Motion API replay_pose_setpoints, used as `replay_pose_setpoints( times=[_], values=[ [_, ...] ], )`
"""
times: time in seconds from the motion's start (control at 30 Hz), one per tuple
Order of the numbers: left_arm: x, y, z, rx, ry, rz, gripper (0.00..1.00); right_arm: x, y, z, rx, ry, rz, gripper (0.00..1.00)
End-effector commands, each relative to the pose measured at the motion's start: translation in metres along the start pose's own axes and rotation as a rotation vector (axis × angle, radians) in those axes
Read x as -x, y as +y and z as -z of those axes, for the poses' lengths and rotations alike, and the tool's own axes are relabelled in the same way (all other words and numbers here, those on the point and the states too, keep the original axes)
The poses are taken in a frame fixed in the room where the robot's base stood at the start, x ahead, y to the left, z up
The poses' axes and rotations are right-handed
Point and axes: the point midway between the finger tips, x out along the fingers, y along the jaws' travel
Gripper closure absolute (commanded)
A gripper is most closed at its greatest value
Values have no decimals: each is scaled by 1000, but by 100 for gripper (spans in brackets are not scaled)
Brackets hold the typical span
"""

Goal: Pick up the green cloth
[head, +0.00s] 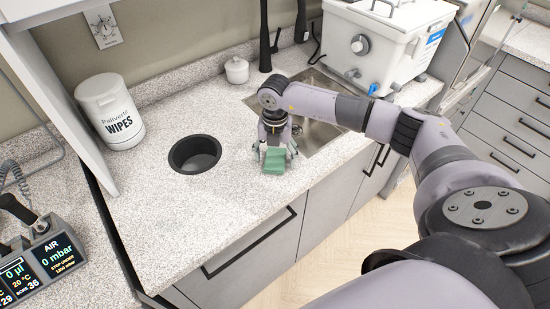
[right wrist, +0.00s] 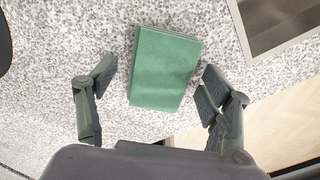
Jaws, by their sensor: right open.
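The green cloth (head: 274,161) is a folded rectangular pad lying on the speckled counter, near its front edge. In the right wrist view the cloth (right wrist: 164,68) lies between my two open fingers, with a gap on each side. My right gripper (head: 274,152) points down over the cloth in the head view and is open and empty; its fingers also show in the right wrist view (right wrist: 152,88). The fingers do not appear to touch the cloth. The gripper's height above the counter is hard to tell. My left gripper is not in view.
A round black-rimmed hole (head: 195,154) is left of the cloth. A sink (head: 316,131) lies behind and right of it. A white wipes tub (head: 110,112), a small white lidded jar (head: 237,70) and a white tank (head: 385,45) stand farther back. The counter's front left is clear.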

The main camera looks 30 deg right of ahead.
Motion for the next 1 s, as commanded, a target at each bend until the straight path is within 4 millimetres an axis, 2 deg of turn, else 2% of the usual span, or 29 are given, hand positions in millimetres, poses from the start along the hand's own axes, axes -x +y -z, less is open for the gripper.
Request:
replay_pose_setpoints(
  times=[0.1,0.7,1.0],
  values=[
    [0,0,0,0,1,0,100,0,0,0,0,0,0,28],
    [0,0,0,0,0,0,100,0,0,0,0,0,0,67],
    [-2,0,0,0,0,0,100,5,0,0,0,0,-2,67]
  ],
)
